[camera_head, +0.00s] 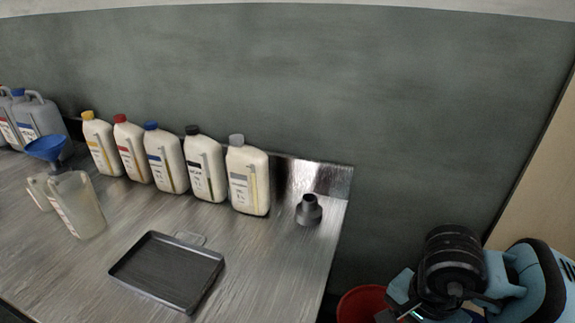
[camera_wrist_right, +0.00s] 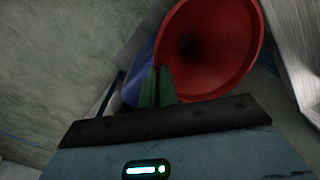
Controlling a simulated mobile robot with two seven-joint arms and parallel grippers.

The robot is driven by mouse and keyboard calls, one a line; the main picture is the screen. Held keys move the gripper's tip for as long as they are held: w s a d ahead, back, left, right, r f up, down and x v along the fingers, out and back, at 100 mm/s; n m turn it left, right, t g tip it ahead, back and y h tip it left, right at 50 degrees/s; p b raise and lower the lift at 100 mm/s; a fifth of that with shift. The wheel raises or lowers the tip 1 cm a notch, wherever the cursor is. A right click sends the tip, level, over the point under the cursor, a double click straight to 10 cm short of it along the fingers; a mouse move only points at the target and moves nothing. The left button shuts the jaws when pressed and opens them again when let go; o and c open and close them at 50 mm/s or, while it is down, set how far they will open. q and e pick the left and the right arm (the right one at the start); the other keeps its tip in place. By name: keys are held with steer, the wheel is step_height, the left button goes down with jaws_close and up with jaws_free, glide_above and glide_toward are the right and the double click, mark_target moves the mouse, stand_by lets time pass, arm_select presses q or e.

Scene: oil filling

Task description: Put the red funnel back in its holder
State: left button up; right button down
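The red funnel (camera_head: 362,305) is low beyond the table's right end, partly cut off by the frame and covered by my right arm. In the right wrist view the red funnel (camera_wrist_right: 225,60) has its wide mouth turned to the camera. My right gripper (camera_wrist_right: 160,85) has its fingers close together at the funnel's left rim, one on each side, and looks shut on it. A black stepped holder (camera_head: 309,212) stands upright and empty near the table's right end. My left gripper is not in view.
A row of bottles stands along the back of the table (camera_head: 265,285). A black tray (camera_head: 165,272) lies in front. A blue funnel (camera_head: 46,148) sits by clear jugs (camera_head: 78,208) at the left. The table around the holder is clear; a wall rises behind.

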steer(key=s+d+r+n, duration=0.1)
steer(key=n, duration=0.2)
steer(key=s+d+n, duration=0.1)
steer(key=n, duration=0.2)
steer(key=s+d+r+n, duration=0.1)
steer(key=n, duration=0.2)
steer(key=shift+d+r+n, duration=0.3)
steer(key=shift+d+r, duration=0.05)
steer(key=shift+d, duration=0.05)
